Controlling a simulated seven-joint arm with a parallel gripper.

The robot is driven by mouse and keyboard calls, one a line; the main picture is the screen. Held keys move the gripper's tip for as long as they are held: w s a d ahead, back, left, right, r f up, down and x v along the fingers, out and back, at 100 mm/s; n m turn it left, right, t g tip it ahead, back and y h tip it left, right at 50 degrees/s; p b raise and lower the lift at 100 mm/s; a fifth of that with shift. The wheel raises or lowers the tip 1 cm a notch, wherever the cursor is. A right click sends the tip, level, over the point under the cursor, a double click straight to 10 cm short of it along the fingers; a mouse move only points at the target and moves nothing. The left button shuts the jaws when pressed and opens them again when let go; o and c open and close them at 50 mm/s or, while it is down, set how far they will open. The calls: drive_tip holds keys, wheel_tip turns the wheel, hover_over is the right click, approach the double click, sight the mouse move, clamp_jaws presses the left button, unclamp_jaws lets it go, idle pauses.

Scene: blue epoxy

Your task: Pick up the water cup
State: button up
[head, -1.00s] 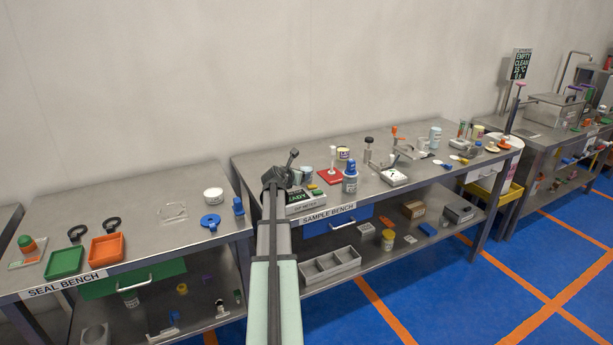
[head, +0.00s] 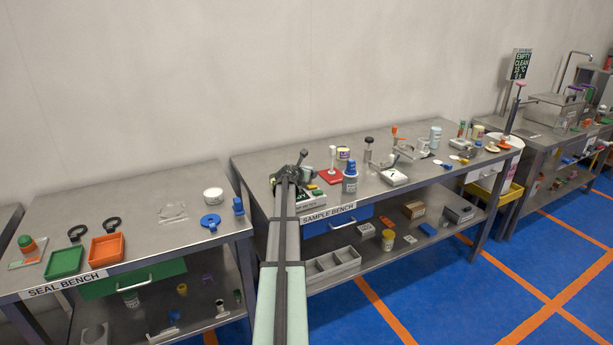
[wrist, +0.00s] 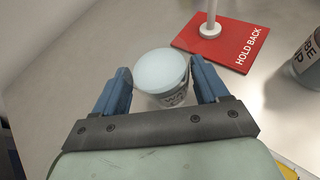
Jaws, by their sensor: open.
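The water cup (wrist: 162,70), pale with a light bluish-white round top and dark print on its side, stands upright on the metal bench in the wrist view. My gripper (wrist: 159,82) is open, with one blue finger on each side of the cup. The left finger looks very near its side; I cannot tell whether either touches. In the head view my gripper (head: 290,168) is over the near-left part of the sample bench (head: 262,160), and the arm hides most of the cup there.
A red HOLD BACK plate (wrist: 222,42) with a white post is just beyond the cup; it also shows in the head view (head: 330,177). Bench left of the cup is clear.

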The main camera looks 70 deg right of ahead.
drive_tip(key=c, duration=0.8)
drive_tip(key=shift+r, duration=0.15)
